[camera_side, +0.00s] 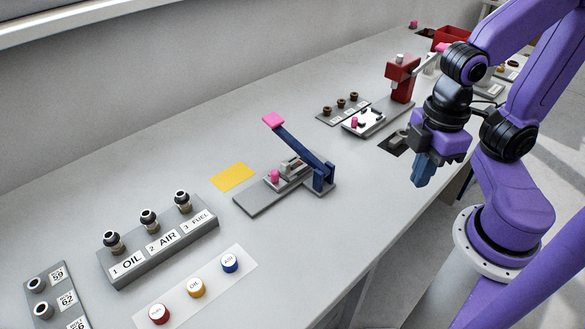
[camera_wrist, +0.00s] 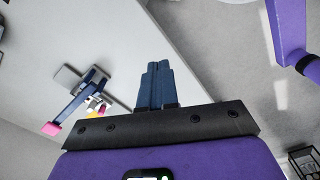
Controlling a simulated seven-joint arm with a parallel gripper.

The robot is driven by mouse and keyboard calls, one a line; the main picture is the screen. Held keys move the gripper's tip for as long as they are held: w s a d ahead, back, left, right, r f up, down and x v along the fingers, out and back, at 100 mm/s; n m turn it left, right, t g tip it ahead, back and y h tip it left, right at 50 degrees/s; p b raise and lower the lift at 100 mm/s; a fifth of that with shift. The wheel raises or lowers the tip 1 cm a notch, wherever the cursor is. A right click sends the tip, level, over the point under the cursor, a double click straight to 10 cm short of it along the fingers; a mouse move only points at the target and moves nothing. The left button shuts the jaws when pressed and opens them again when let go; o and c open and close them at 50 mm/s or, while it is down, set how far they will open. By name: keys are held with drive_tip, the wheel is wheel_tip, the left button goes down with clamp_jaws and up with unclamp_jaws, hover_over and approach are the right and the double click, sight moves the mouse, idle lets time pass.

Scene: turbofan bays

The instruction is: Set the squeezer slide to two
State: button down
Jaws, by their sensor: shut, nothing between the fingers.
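The squeezer stands mid-bench in the side view, with a grey base (camera_side: 262,198) and a dark blue lever (camera_side: 300,145) raised at a slant, ending in a pink pad (camera_side: 273,120). A small pink knob (camera_side: 275,176), which looks like the slide's handle, stands on the base; its number marks are too small to read. My gripper (camera_side: 423,172) is shut and empty, pointing down near the bench's front edge, well to the right of the squeezer. In the wrist view my gripper's blue fingers (camera_wrist: 157,70) are together, and the lever (camera_wrist: 80,98) shows at the left.
A yellow sheet (camera_side: 232,177) lies behind the squeezer. A grey rack of fittings (camera_side: 160,250) and a strip with coloured caps (camera_side: 197,288) stand to the left. A red press (camera_side: 402,78) stands behind my gripper. The bench between gripper and squeezer is clear.

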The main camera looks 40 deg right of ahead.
drive_tip(key=c, duration=1.3)
unclamp_jaws()
drive_tip(key=shift+w+a, duration=0.1)
drive_tip(key=shift+o, duration=1.4)
drive_tip(key=w+a+r+n, duration=0.1)
drive_tip(key=w+a+n, duration=0.1)
drive_tip(key=w, duration=0.5)
drive_tip(key=w+a+r+n, duration=0.2)
drive_tip(key=w+a, duration=0.3)
drive_tip(key=w, duration=0.3)
drive_tip(key=shift+w+a, duration=0.15)
drive_tip(key=shift+w, duration=0.05)
drive_tip(key=n, duration=0.4)
hover_over(275, 171)
wheel_tip(275, 171, down, 17)
drive_tip(key=shift+a+f, duration=0.1)
clamp_jaws()
